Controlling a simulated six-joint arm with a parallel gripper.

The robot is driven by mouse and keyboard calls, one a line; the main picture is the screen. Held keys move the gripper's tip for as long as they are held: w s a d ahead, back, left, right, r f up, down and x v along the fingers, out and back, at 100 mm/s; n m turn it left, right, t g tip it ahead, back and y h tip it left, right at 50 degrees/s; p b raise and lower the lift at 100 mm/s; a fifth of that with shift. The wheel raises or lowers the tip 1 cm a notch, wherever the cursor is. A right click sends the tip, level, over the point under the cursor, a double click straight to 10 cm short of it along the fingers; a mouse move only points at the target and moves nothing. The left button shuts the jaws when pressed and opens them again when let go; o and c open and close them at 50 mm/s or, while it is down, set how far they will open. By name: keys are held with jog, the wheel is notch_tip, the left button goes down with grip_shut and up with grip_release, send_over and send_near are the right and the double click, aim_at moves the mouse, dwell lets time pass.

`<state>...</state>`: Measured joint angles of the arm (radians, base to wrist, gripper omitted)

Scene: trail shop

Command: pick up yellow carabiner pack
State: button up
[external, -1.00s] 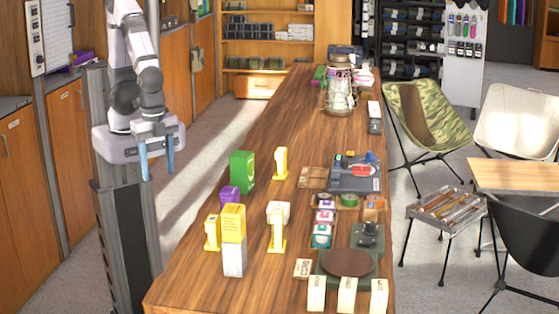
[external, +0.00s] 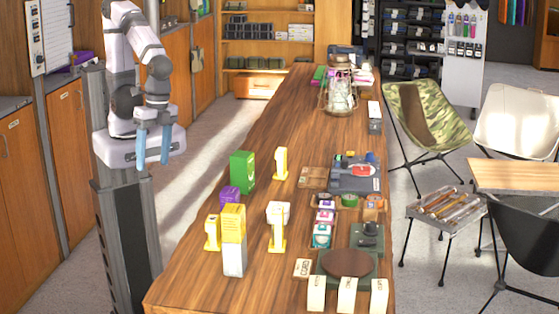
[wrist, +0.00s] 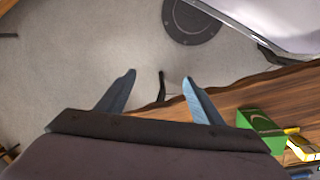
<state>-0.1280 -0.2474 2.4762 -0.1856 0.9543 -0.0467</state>
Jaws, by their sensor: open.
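Several yellow packs stand on the wooden counter. One is a slim yellow pack (external: 281,163) right of a green box. Another yellow pack (external: 212,232) stands at the left edge, and a yellow-and-white pack (external: 277,228) stands near the middle. A taller yellow-and-grey box (external: 234,240) stands between these two. I cannot read which is the carabiner pack. My gripper (external: 153,146) has blue fingers, is open and empty, and hangs left of the counter, above and away from the packs. In the wrist view, my gripper (wrist: 158,80) is over the floor; a yellow pack (wrist: 303,148) shows at right.
A lantern (external: 339,90) stands at the far end. A dark green scale-like device (external: 346,262) and small boxes fill the right side.

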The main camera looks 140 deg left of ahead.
jog(key=w+a+f+n+t+h+b, duration=0.1)
jog(key=w+a+n+t+h+b, duration=0.1)
jog(key=w+n+t+b, duration=0.45)
jog(key=w+a+f+n+t+h+b, duration=0.1)
jog(key=w+a+f+n+h, duration=0.15)
jog(key=n, duration=0.75)
notch_tip(320, 180, up, 5)
jog(key=n+t+y+b, duration=0.8)
jog(key=n+y, duration=1)
jog(key=n, duration=0.6)
send_over(285, 157)
jog(key=r+b+v, duration=0.1)
jog(key=v, duration=0.4)
jog(key=g, duration=0.1)
jog(key=shift+g, duration=0.25)
notch_tip(285, 157, down, 12)
jog(key=shift+a, duration=0.1)
jog(key=shift+p+x, duration=0.75)
jog(key=shift+x, duration=2.85)
jog(key=shift+w+r, duration=0.1)
jog(key=shift+r, duration=0.05)
jog(key=c, duration=1.2)
